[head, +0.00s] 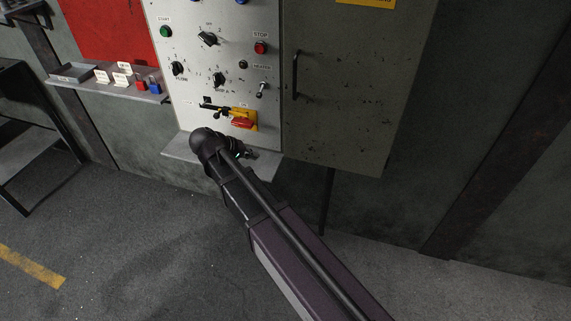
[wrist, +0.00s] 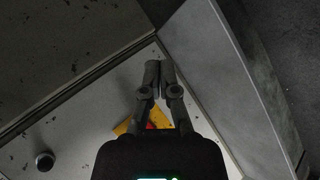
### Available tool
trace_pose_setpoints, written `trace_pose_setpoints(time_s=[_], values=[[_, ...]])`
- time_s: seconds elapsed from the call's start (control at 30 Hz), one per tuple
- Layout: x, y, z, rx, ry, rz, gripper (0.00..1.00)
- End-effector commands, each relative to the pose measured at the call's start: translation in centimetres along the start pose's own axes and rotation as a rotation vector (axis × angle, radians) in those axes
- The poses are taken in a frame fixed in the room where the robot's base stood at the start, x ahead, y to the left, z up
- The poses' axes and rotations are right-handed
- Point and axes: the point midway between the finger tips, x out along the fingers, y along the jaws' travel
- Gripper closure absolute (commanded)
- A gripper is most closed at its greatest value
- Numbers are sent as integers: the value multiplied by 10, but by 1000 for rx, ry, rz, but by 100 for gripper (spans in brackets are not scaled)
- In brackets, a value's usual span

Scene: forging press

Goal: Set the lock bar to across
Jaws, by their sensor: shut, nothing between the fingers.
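The lock bar (head: 213,107) appears in the head view as a short dark bar low on the pale control panel. It lies roughly sideways, its right end close to a yellow plate (head: 252,116) with a red handle (head: 243,123). My gripper (wrist: 160,68) is shut and empty in the wrist view, its fingers in front of the panel. The yellow plate (wrist: 123,127) shows partly behind it; I cannot make out the lock bar there.
A narrow ledge (head: 186,149) juts out under the panel, close to my wrist. Knobs, a toggle switch (head: 261,90) and a red stop button (head: 260,48) are above. A grey cabinet door with a handle (head: 295,75) is at right. A shelf (head: 112,89) at left holds small items.

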Motion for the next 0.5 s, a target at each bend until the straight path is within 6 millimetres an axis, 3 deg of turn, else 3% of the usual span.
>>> trace_pose_setpoints(time_s=[0.5], values=[[44, 32, 48, 49, -105, -168, 100]])
